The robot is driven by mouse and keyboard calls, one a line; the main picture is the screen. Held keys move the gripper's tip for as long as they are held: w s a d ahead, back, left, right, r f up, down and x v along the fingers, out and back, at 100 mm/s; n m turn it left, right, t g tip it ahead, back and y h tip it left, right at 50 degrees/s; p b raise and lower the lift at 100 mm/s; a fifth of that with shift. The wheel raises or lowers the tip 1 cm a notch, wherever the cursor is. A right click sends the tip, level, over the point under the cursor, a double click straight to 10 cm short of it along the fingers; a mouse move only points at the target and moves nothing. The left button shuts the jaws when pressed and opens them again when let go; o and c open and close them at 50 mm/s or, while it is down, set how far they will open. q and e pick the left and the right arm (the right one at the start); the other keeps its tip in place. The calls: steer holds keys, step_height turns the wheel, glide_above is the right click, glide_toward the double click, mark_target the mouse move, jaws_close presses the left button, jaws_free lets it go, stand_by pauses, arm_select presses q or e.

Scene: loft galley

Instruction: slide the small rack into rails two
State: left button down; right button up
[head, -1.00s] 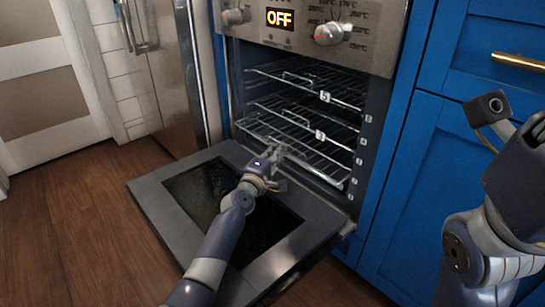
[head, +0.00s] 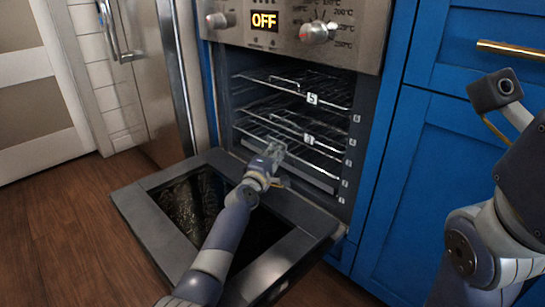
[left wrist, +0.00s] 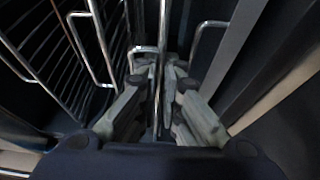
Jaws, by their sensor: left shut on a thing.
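The small rack is a wire rack inside the open oven (head: 290,125), low in the cavity, below the rack tagged 3 (head: 308,139). My left gripper (head: 275,150) is at the oven mouth, above the lowered door, and is shut on the rack's front wire. In the left wrist view the fingers close around a wire of the small rack (left wrist: 161,45). The gripper hides part of the rack's front, and I cannot tell which rails its sides sit in. Small rail numbers run down the right of the opening. My right gripper is out of view; only its arm shows at right.
A rack tagged 5 (head: 312,99) sits higher in the oven. The lowered oven door (head: 165,225) lies under my left arm. A blue cabinet (head: 410,180) stands at right and a steel fridge (head: 155,75) at left. Wooden floor (head: 65,235) is clear at left.

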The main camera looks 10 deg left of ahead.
arm_select(q)
steer(key=shift+w+d+r+b, duration=0.1)
steer(key=shift+w+d+b, duration=0.7)
steer(key=shift+w+b, duration=0.3)
steer(key=c, duration=1.7)
jaws_free()
